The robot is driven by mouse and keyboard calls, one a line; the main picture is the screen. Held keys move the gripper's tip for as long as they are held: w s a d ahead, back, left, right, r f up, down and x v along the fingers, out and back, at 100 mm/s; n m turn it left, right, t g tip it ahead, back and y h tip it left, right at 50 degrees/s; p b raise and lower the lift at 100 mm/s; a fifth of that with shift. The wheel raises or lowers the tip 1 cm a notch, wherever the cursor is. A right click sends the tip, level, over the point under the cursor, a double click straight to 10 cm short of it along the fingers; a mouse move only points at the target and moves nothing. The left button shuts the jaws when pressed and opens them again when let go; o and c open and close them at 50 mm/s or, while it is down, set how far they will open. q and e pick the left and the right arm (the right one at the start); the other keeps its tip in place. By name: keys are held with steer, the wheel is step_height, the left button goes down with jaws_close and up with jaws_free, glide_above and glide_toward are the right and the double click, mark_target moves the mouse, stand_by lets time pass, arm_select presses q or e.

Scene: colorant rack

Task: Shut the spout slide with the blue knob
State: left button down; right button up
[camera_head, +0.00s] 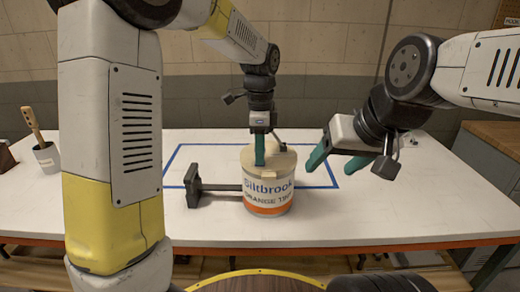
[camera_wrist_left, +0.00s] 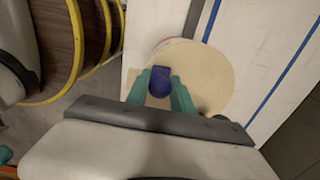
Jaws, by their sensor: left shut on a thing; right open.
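A white canister (camera_head: 268,196) with "Siltbrook" lettering and an orange band stands upright on the white table. Its cream round lid (camera_wrist_left: 208,80) fills the middle of the left wrist view. The blue knob (camera_wrist_left: 161,82) sits near the lid's edge, between the green fingers of my left gripper (camera_wrist_left: 160,92). My left gripper (camera_head: 259,152) points down at the canister top and is shut on the knob; in the head view its fingers hide the knob. The slide and spout opening cannot be made out. My right gripper (camera_head: 337,163) is open and empty, right of the canister.
A dark bracket (camera_head: 192,186) with a bar reaches the canister's left side. Blue tape (camera_head: 180,153) outlines a rectangle on the table (camera_head: 400,205). A cup (camera_head: 47,158) with a wooden-handled tool stands at far left. The table right of the canister is mostly clear.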

mark_target(260, 169)
arm_select(q)
steer(key=shift+s, duration=1.1)
steer(key=c, duration=1)
jaws_free()
steer(key=shift+r, duration=3.9)
